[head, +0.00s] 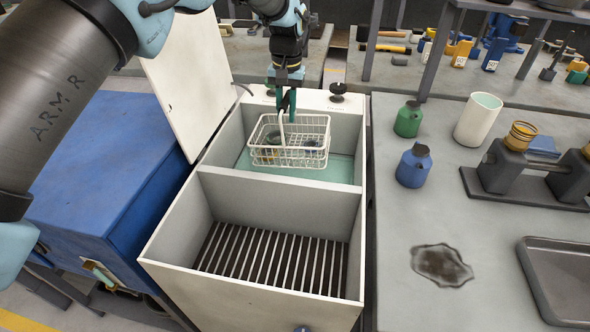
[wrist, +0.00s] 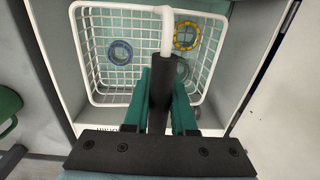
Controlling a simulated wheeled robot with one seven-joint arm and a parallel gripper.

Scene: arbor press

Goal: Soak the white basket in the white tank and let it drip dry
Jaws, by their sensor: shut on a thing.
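The white wire basket (head: 291,153) hangs in the rear compartment of the white tank (head: 278,190), over green liquid (head: 342,168). I cannot tell whether its bottom touches the liquid. My gripper (head: 287,108) is above the basket, shut on its upright handle. In the wrist view the gripper (wrist: 161,105) holds the dark grip of the handle. The basket (wrist: 90,58) there holds a blue ring (wrist: 120,51) and a yellow ring (wrist: 186,37). The tank's front compartment has a slatted rack (head: 270,258) and is empty. The tank's white lid (head: 183,70) stands open at the left.
A blue cabinet (head: 105,160) stands left of the tank. On the grey bench to the right are a green bottle (head: 408,120), a blue bottle (head: 413,167), a white cup (head: 478,120), a dark puddle (head: 441,264) and a metal tray (head: 560,280). A dark knob (head: 338,89) sits on the tank's back rim.

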